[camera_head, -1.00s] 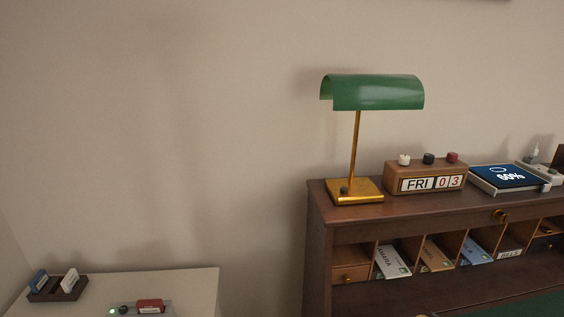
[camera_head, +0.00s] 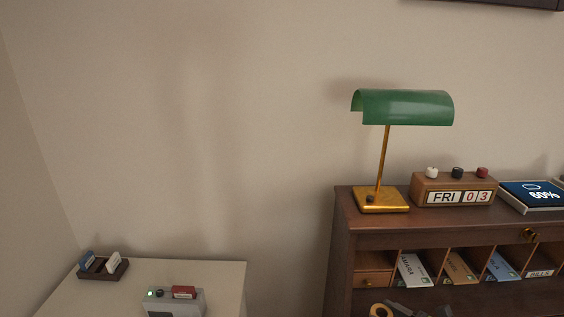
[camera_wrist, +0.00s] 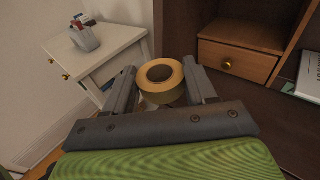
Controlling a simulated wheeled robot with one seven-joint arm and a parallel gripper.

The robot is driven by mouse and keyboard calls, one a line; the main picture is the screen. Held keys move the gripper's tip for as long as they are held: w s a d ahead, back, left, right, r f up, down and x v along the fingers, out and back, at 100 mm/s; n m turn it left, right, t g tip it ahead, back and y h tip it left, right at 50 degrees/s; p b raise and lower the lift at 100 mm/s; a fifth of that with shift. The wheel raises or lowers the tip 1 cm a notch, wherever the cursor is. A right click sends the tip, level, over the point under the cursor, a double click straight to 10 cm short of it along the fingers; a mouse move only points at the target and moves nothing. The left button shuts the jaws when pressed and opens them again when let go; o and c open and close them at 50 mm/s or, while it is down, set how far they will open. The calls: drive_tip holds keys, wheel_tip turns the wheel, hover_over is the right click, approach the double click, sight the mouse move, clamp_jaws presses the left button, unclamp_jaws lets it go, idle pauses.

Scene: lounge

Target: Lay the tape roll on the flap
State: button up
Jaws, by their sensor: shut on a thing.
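A yellowish tape roll (camera_wrist: 160,78) sits between the two grey fingers of my gripper (camera_wrist: 160,70) in the wrist view, held with its round hole showing. In the head view the tape roll (camera_head: 378,311) and my gripper (camera_head: 415,311) show at the bottom edge, in front of the left end of the dark wooden desk (camera_head: 346,235). The gripper is shut on the roll. The flap is not clearly in view; in the wrist view dark wood (camera_wrist: 265,112) shows right of the gripper, and I cannot tell whether it is part of the flap.

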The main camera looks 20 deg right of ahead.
drive_tip(key=w+a+r+n+g+y+p, duration=0.2)
drive_tip(key=w+a+n+y, duration=0.1)
drive_tip(key=a, duration=0.8)
drive_tip(key=w+a+r+n+g+y+p, duration=0.1)
drive_tip(key=w+a+n+g+y+p, duration=0.2)
drive_tip(key=a, duration=0.9)
drive_tip(key=shift+w+a+r+y, duration=0.2)
drive_tip(key=shift+w+r+y, duration=0.15)
drive_tip(key=shift+w, duration=0.3)
